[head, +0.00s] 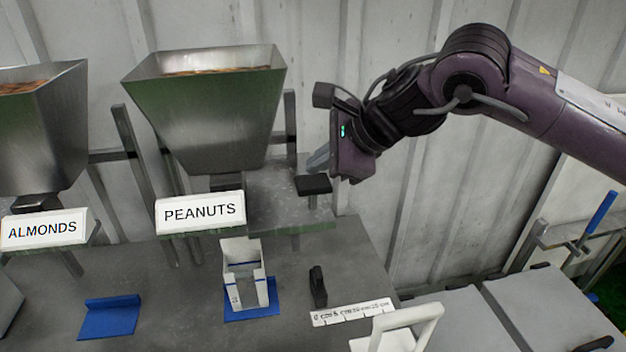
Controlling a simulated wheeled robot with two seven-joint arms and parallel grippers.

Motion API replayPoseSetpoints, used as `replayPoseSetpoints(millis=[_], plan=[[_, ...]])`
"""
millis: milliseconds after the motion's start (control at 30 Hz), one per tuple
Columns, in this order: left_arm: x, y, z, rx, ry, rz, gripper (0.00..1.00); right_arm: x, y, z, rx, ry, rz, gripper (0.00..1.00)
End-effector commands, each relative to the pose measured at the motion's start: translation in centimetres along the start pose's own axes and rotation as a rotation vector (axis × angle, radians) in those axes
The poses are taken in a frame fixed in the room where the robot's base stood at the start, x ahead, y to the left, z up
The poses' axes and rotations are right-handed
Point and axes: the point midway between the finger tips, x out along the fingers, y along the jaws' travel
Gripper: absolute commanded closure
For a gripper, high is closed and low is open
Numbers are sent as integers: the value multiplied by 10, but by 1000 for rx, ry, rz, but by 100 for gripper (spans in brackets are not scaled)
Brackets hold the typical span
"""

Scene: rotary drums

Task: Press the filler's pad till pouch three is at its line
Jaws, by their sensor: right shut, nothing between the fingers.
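The peanuts filler is a steel hopper (210,115) with brown contents near its rim and a white PEANUTS sign (200,212) below. A black pad (313,184) sits on a short post at its right side. A white, open-topped pouch (243,283) with blue lines stands upright under the filler on a blue mat (265,311). How full it is cannot be told. My right gripper (318,160) is shut and empty, its fingers pointing left just above the pad; contact cannot be told. My left gripper is not in view.
An almonds hopper (42,125) with its ALMONDS sign (42,229) stands at left, with an empty blue mat (109,317) in front. A small black upright piece (318,287), a marked white strip (352,312) and a white handled container (408,330) are at front right.

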Motion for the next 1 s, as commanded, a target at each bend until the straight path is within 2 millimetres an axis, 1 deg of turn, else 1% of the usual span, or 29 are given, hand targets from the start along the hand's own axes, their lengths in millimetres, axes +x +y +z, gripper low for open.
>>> replayPoseSetpoints(millis=[433, 700, 1000], plan=[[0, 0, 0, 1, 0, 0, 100, 0, 0, 0, 0, 0, 0, 100], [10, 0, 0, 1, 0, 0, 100, 6, 5, -4, 0, -1, 0, 100], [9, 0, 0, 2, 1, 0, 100, 6, 4, -4, 0, 0, 0, 100]])
